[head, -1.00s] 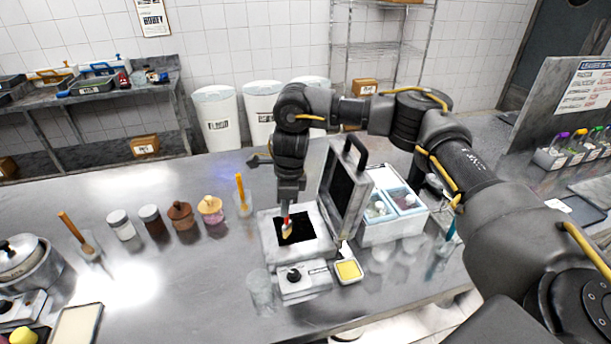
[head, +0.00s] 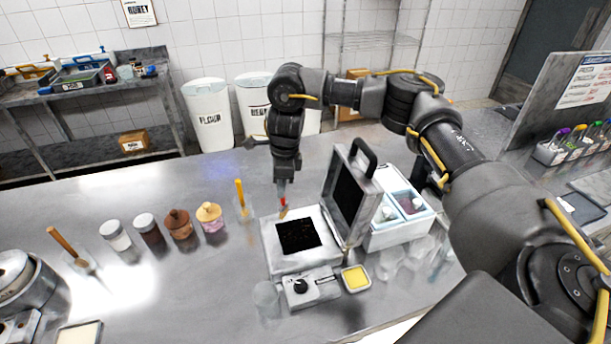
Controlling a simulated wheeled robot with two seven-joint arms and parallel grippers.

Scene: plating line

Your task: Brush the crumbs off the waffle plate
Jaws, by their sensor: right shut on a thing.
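The waffle iron stands open on the steel counter, with its black lower waffle plate (head: 299,236) facing up in a pale housing. Its lid (head: 350,198) is tilted up at the right. Small specks show on the plate, too small to tell as crumbs for certain. My right gripper (head: 283,196) points down over the back left edge of the housing. It is shut on a small brush (head: 283,210) with a red part and a tan tip. The brush tip is near the housing's back rim; I cannot tell whether it touches. My left gripper is not in view.
A yellow-filled dish (head: 355,278) and a control box (head: 311,287) stand in front of the iron. Several jars (head: 180,224) stand at the left.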

